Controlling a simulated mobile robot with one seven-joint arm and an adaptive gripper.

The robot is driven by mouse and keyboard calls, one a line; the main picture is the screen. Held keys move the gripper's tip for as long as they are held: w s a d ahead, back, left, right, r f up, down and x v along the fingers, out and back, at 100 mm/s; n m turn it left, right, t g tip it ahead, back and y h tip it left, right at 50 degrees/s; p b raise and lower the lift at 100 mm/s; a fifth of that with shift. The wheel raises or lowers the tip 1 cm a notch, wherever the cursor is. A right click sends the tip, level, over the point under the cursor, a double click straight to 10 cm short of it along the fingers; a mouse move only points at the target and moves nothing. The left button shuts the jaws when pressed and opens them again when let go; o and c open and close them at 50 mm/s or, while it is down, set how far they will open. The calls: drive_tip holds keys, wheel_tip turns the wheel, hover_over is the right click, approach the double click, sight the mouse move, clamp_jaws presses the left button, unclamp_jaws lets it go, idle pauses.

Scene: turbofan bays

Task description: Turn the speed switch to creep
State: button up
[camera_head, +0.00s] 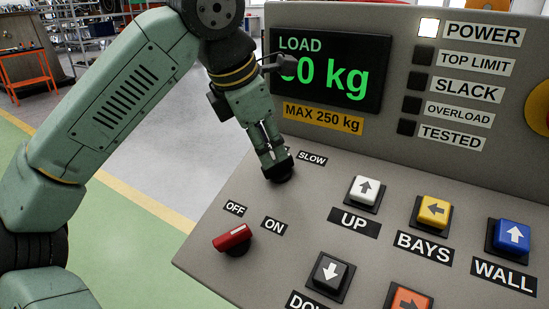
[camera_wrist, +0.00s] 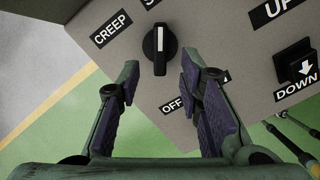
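The speed switch is a black rotary knob with a white pointer line (camera_wrist: 160,50), at the top middle of the wrist view. The line points up in that view. The CREEP label (camera_wrist: 111,28) lies to its upper left; two more labels at the top edge are cut off. In the head view the knob's dark base (camera_head: 280,172) shows beside the SLOW label (camera_head: 312,158), and my arm hides the CREEP label. My gripper (camera_wrist: 160,75) is open, its fingers apart on either side of the knob's near end; it also shows in the head view (camera_head: 275,158). I cannot tell whether it touches the knob.
A red OFF/ON switch (camera_head: 232,238) sits on the panel in front of the knob. UP (camera_head: 365,190), BAYS (camera_head: 433,211), WALL (camera_head: 510,238) and DOWN (camera_head: 329,274) buttons lie to the right. The load display (camera_head: 330,65) stands on the upright panel close behind my wrist.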

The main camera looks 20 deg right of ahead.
sight(275, 161)
drive_tip(key=p+x, duration=0.1)
drive_tip(key=x, duration=0.5)
drive_tip(key=shift+d, duration=0.1)
drive_tip(key=shift+c, duration=0.2)
clamp_jaws()
